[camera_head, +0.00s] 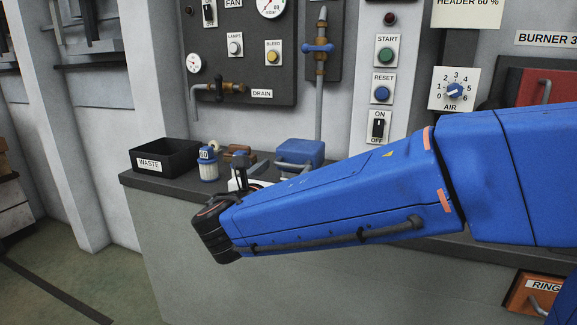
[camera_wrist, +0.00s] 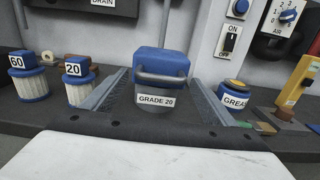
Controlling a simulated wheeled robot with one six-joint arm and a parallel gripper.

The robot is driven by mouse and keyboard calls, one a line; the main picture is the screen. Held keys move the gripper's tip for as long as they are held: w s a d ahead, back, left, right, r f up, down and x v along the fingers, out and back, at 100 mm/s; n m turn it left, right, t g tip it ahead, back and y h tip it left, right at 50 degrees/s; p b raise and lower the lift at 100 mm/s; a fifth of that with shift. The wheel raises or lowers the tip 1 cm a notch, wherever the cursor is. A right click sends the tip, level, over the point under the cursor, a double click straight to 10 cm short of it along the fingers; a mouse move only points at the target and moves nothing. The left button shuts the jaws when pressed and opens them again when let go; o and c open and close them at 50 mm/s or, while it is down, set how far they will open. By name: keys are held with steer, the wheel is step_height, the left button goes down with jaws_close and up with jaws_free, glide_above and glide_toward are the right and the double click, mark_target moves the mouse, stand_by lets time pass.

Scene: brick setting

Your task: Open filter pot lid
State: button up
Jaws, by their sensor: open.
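The filter pot (camera_wrist: 157,102) stands on the bench in the middle of the wrist view, with a "GRADE 20" label on its front. Its blue lid (camera_wrist: 160,60) sits shut on top, with a grey bar handle (camera_wrist: 160,77) across the front. The lid also shows in the head view (camera_head: 300,151), behind my arm, which hides the pot's body. My gripper (camera_wrist: 158,82) is open and empty. Its two fingers point toward the pot, one on either side of it in the picture; I see no contact. In the head view the gripper is mostly hidden by my arm.
Filter cartridges marked 60 (camera_wrist: 30,78) and 20 (camera_wrist: 82,82) stand left of the pot. A grease tin (camera_wrist: 236,97) and a yellow tool (camera_wrist: 296,82) are on the right. A black waste tray (camera_head: 166,158) sits at the bench's left end. The panelled wall is close behind.

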mark_target(287, 166)
steer(key=shift+x, duration=1.7)
